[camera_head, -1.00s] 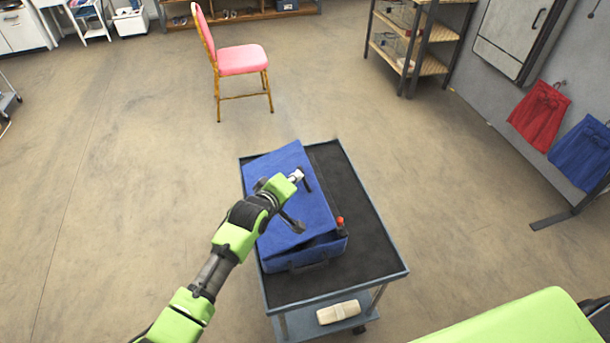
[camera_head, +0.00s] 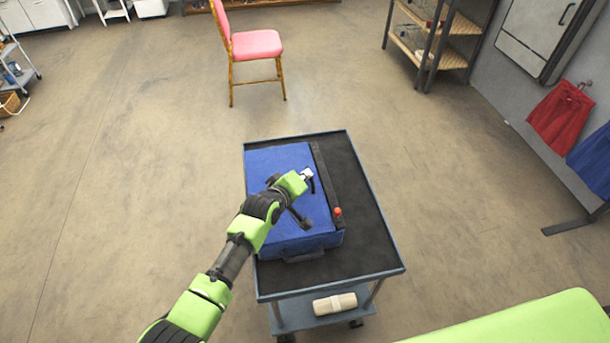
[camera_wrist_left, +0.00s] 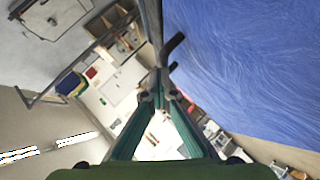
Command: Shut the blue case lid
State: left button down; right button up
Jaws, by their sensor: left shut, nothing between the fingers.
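The blue case (camera_head: 320,240) lies on the dark top of a cart. Its blue lid (camera_head: 285,160) lies down over the case and looks about level, with no clear gap along the front edge. My left arm reaches over the lid from the left. My left gripper (camera_head: 311,183) is shut and empty at the lid's right side; whether it touches is unclear. In the left wrist view its fingers (camera_wrist_left: 160,82) are together, with the blue lid surface (camera_wrist_left: 245,65) close on the right. My right gripper is not in view.
The cart (camera_head: 375,235) has bare room right of the case. A small orange-red item (camera_head: 337,212) is at the case's front right corner. A pale roll (camera_head: 335,303) lies on the lower shelf. A pink chair (camera_head: 256,45) stands beyond, with open floor around.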

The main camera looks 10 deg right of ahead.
pick_arm(q)
jog(key=shift+s+f, duration=0.1)
jog(key=shift+f, duration=0.1)
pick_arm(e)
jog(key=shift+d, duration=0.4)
